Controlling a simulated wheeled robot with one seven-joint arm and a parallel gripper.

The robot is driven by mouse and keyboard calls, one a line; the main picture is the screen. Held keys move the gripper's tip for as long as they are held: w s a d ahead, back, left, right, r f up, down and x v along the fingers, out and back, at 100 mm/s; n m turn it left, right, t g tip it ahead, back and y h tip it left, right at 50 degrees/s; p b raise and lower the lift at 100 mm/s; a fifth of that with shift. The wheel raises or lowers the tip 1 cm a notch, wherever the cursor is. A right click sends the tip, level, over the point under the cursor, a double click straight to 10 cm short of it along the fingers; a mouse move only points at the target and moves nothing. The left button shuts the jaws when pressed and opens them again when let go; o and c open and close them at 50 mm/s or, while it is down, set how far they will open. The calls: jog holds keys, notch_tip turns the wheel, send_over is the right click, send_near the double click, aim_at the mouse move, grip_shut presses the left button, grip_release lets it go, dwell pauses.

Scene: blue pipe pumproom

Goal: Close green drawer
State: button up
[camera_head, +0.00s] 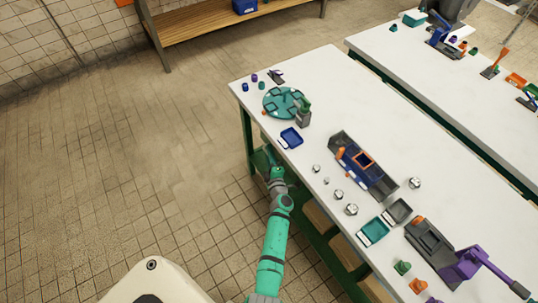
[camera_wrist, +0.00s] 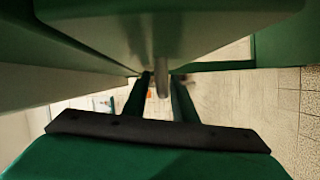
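The green drawer (camera_head: 261,160) shows at the table's left side in the head view, sticking out a little below the white top and partly covered by my arm. In the wrist view a large green panel, which looks like the drawer front (camera_wrist: 215,25), fills the top. A grey handle (camera_wrist: 161,76) hangs from its middle. My gripper (camera_wrist: 161,84) is at the handle, with its two dark fingers apart on either side of it. I see narrow gaps, so contact is not clear. In the head view my gripper (camera_head: 275,172) is small beside the drawer.
The white table (camera_head: 325,85) holds a round teal plate (camera_head: 284,102), a blue tray (camera_head: 291,138), a dark machine part (camera_head: 362,165) and several metal nuts. Wooden boxes (camera_head: 345,250) sit under it. The tiled floor to the left is clear up to a wooden bench (camera_head: 215,20).

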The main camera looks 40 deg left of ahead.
jog(key=shift+s, duration=0.15)
jog(key=f+v, duration=0.1)
jog(key=v, duration=0.9)
jog(key=shift+s+d+r, duration=0.2)
jog(key=shift+d+r, duration=0.1)
jog(key=shift+r, duration=0.25)
jog(key=s+d+r+m+t+h, duration=0.25)
jog(key=s+d+m, duration=0.4)
jog(key=d, duration=0.45)
jog(key=s+d+r+m+t+h, duration=0.25)
jog(key=s+d+m, duration=0.25)
jog(key=s+d, duration=0.4)
jog(key=s+d+r+m+h, duration=0.8)
jog(key=s+d+r+m, duration=0.5)
jog(key=s+r+m, duration=0.1)
jog(key=shift+s+d+r+g, duration=0.3)
jog(key=shift+s+r, duration=0.3)
jog(key=shift+s, duration=0.35)
